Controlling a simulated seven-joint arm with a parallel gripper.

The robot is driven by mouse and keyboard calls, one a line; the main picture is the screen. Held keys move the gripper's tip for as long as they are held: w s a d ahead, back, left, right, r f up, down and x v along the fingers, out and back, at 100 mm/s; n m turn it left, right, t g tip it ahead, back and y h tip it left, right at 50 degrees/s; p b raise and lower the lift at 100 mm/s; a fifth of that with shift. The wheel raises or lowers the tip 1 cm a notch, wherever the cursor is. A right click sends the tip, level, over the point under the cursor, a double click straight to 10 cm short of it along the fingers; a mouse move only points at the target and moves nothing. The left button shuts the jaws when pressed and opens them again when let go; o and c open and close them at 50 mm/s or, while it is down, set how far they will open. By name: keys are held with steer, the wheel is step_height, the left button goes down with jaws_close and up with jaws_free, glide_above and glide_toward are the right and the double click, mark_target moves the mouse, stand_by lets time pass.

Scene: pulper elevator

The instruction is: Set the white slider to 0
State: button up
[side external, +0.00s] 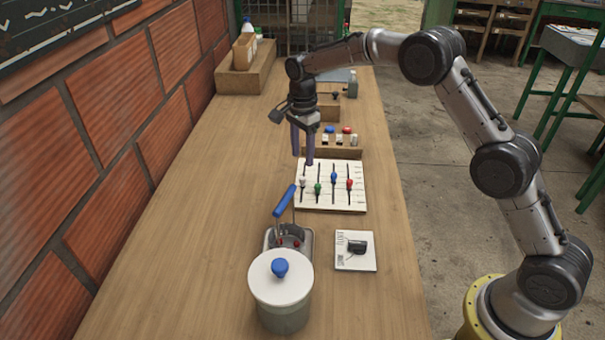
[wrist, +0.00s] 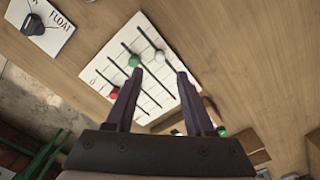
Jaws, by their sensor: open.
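The white slider knob (side external: 303,183) is at the left end of a row of sliders on a pale slotted panel (side external: 330,204). Green (side external: 318,188), blue (side external: 334,177) and red (side external: 349,184) knobs stand to its right. My gripper (side external: 302,160) points down near the panel's far left corner, open and empty. In the wrist view the white knob (wrist: 159,56) shows just beyond the gap between my fingertips (wrist: 160,72), apart from them. The green (wrist: 134,61) and red knobs (wrist: 114,94) show too; the blue one seems hidden by a finger. Scale numbers are too small to read.
A switch box (side external: 338,153) with coloured buttons stands behind the panel. In front are a dial plate (side external: 355,263), a metal tray with a blue-handled lever (side external: 285,200), and a white-lidded pot (side external: 280,290). The table's left side is clear beside the brick wall.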

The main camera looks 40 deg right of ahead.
mark_target(302, 178)
step_height(302, 178, down, 8)
steer(key=shift+r, duration=0.25)
jaws_close()
stand_by(0.3)
steer(key=shift+r, duration=0.1)
stand_by(1.1)
